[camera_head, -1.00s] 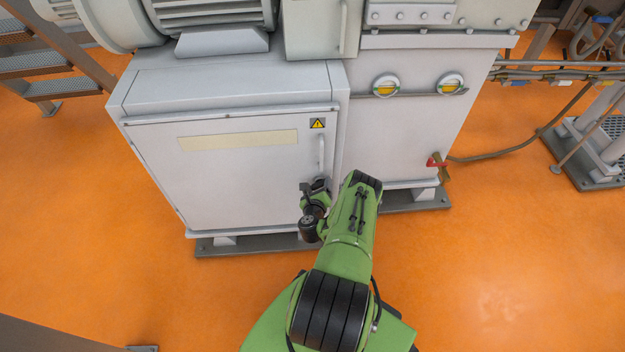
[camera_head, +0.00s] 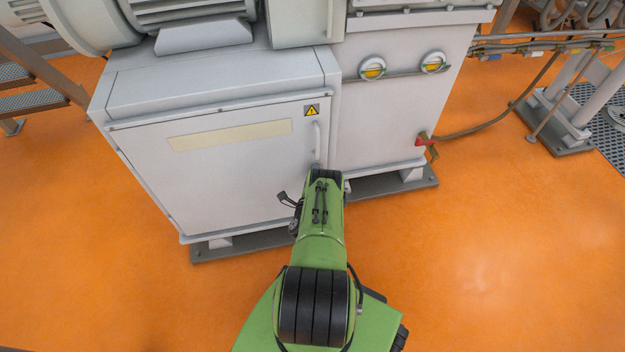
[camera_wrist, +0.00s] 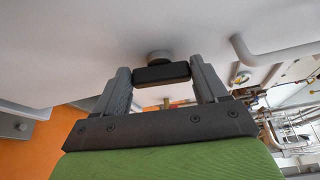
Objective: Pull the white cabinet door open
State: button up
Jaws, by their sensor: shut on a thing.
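The white cabinet door (camera_head: 225,165) is the front of the grey-white machine base in the head view and looks flush with its frame. It carries a pale blank strip, a yellow warning sign and an upright white handle (camera_head: 317,145) near its right edge. In the wrist view the door surface (camera_wrist: 80,50) fills the top. My gripper (camera_wrist: 163,78) is shut on a black latch (camera_wrist: 161,73) on a round grey base against the door. The handle (camera_wrist: 270,55) is to the right of the fingers, apart from them. In the head view my arm hides the gripper and latch.
A red-handled valve (camera_head: 424,141) with a hose is to the right of the cabinet. Metal steps (camera_head: 35,85) stand at the left. The orange floor (camera_head: 490,270) in front is clear. A grey plinth (camera_head: 225,248) runs under the cabinet.

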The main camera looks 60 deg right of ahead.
jog(key=shift+n, duration=0.5)
jog(key=shift+a+f, duration=0.1)
dwell(0.3)
